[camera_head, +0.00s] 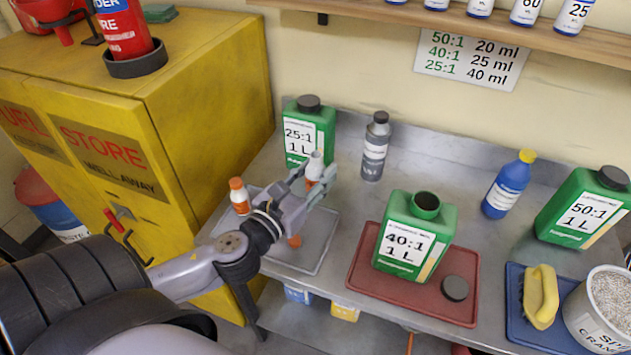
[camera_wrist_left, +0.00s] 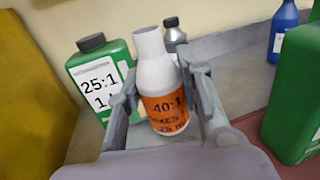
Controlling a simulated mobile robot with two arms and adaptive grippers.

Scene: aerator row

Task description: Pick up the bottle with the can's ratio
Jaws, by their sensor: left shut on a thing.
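My left gripper (camera_head: 313,181) is shut on a small white bottle (camera_head: 316,160) at the back of the grey tray (camera_head: 318,246). In the left wrist view the bottle (camera_wrist_left: 156,72) stands roughly upright between the fingers, and its orange label reads 40:1. A bottle with an orange cap (camera_head: 238,184) stands left of my gripper. Another orange cap (camera_head: 294,241) shows beside my arm.
A green 25:1 can (camera_head: 322,122) and a grey bottle (camera_head: 375,147) stand behind. To the right are a blue bottle (camera_head: 508,187), a green 50:1 can (camera_head: 583,208) and a blue tray (camera_head: 514,311) with a yellow sponge (camera_head: 541,297). A yellow cabinet (camera_head: 215,120) borders the left.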

